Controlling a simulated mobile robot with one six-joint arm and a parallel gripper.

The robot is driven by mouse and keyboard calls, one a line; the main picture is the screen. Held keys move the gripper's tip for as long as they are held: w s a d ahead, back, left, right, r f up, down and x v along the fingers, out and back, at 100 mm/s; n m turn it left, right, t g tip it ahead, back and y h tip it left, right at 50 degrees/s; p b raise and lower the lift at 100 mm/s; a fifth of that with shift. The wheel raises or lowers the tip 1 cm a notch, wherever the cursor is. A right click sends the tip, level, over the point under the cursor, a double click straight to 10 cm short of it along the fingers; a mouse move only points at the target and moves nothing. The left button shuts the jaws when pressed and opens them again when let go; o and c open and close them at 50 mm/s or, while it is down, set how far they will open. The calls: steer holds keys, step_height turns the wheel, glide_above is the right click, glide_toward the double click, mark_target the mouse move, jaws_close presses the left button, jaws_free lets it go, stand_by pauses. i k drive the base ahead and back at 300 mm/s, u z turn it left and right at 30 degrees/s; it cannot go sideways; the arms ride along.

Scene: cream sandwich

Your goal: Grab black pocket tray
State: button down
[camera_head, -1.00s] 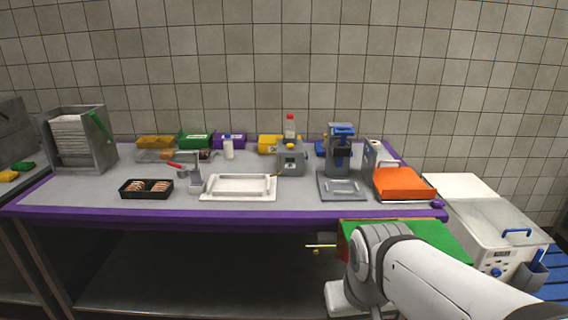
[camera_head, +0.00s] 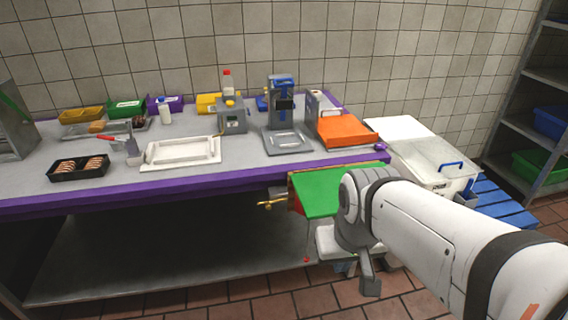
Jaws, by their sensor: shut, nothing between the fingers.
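A black tray (camera_head: 82,176) with two pockets lies near the front left of the purple-edged table. Brown round pieces fill its pockets. My white arm (camera_head: 425,232) reaches in from the lower right, well to the right of the tray and in front of the table. Its visible end is a grey joint beside a green-topped box. I cannot make out my gripper's fingers in this view. Nothing touches the black tray.
A white tray (camera_head: 184,164) and a grey upright tool (camera_head: 131,147) stand right of the black tray. The green-topped box (camera_head: 316,193) stands before the table.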

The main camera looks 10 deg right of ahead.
mark_target(79, 173)
steer(key=u, duration=2.5)
steer(key=i, duration=2.2)
steer(key=z, duration=1.75)
